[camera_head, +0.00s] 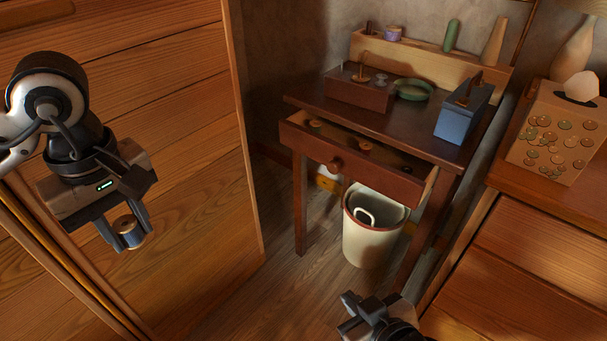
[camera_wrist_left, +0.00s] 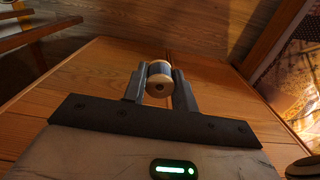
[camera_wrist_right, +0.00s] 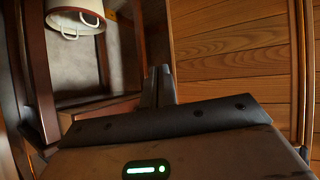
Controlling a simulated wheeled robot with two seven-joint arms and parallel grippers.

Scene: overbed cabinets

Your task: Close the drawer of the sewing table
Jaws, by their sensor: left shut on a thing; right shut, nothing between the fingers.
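The dark wooden sewing table (camera_head: 388,118) stands against the back wall. Its drawer (camera_head: 385,183) is pulled out, with a round knob (camera_head: 335,165) on its front and a few small coloured items inside. My left gripper (camera_head: 128,240) is shut on a wooden spool with blue thread, well left of the table; the spool (camera_wrist_left: 159,82) also shows between the fingers in the left wrist view. My right gripper (camera_head: 348,306) is low in front of the table, apart from the drawer. In the right wrist view its fingers (camera_wrist_right: 158,74) are together and empty.
A cream bucket (camera_head: 368,235) stands below the drawer. A brown box (camera_head: 360,88), green dish (camera_head: 413,90) and blue box (camera_head: 464,112) are on the tabletop. A wooden cabinet front (camera_head: 180,130) rises at left; another cabinet with a button-covered box (camera_head: 556,130) is at right.

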